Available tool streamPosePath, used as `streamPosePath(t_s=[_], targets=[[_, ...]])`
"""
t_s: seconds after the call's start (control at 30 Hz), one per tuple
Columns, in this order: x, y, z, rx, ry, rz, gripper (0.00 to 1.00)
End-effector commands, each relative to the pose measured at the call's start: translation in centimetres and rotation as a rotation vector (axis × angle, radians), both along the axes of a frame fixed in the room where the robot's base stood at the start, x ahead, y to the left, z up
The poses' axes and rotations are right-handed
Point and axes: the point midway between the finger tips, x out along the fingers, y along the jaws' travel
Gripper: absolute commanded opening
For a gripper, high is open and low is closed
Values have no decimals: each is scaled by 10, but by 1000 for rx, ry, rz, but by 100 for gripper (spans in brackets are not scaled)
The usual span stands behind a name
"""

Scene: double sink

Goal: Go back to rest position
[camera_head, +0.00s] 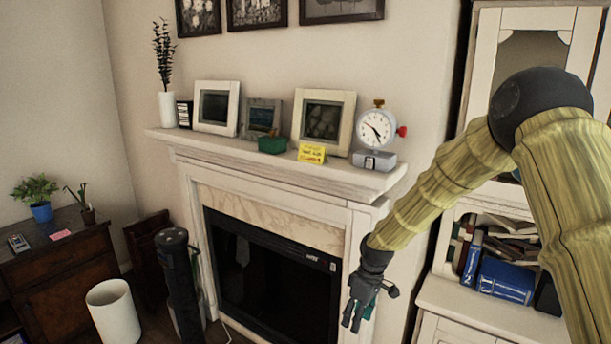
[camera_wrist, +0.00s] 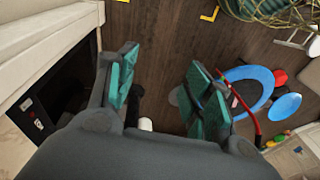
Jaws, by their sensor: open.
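My gripper (camera_head: 360,312) hangs at the end of my arm, pointing down in front of the right side of the fireplace (camera_head: 280,270). In the wrist view, my gripper (camera_wrist: 160,85) has its two teal-padded fingers spread apart with nothing held between them. Dark wooden floor (camera_wrist: 165,50) shows between the fingers. My arm comes in from the right in the head view, bent at a black joint.
The mantel shelf (camera_head: 280,168) holds frames, a dial gauge (camera_head: 377,127), a yellow card (camera_head: 312,153) and a green box (camera_head: 272,144). A bookcase (camera_head: 490,310) stands right. A white bin (camera_head: 113,312) stands left. Blue round items (camera_wrist: 250,85) lie on the floor.

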Motion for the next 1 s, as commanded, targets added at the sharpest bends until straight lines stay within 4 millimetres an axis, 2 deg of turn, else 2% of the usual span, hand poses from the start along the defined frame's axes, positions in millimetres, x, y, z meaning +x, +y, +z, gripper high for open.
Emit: streamPosePath(t_s=[0.03, 0.2, 0.37, 0.5, 0.67, 0.8, 0.9, 1.0], targets=[[-18, 0, -33, 1, 15, -33, 51], [-72, -1, -116, 7, 37, -163, 51], [-134, -7, -185, 2, 57, -294, 51], [-195, -16, -238, -11, 72, -416, 51], [-271, -31, -287, -38, 82, -565, 51], [-344, -48, -317, -75, 84, -699, 51], [-390, -61, -329, -103, 78, -786, 51], [-425, -72, -333, -126, 66, -853, 51]])
